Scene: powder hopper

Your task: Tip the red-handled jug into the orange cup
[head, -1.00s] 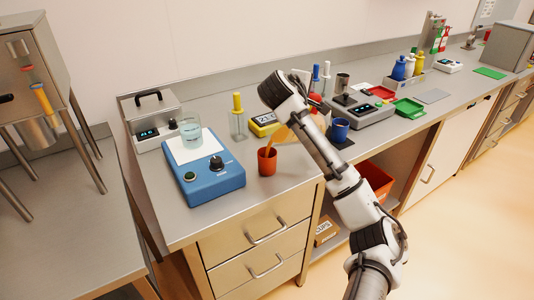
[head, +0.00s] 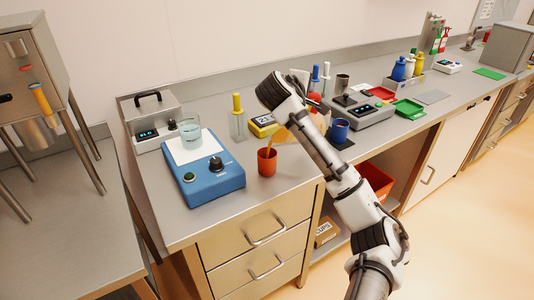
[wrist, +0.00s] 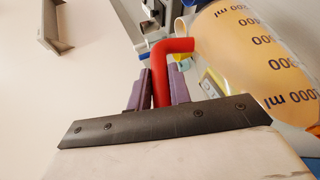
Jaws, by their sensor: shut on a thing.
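My gripper (wrist: 160,90) is shut on the red handle of the jug (wrist: 255,55), its purple fingers on either side of the handle. The jug is clear with black ml marks and holds orange contents. In the head view the jug (head: 284,134) is tilted, mostly hidden behind my arm, and an orange stream runs from it down to the orange cup (head: 267,165). The cup stands upright on the bench, below and left of the jug. Its inside level cannot be made out. My gripper's fingers are hidden in the head view.
A blue hotplate (head: 214,184) with a glass beaker (head: 190,132) stands left of the cup. A yellow device (head: 263,124) is behind it, and a blue mug (head: 340,130) is right of my arm. Bench before the cup is clear.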

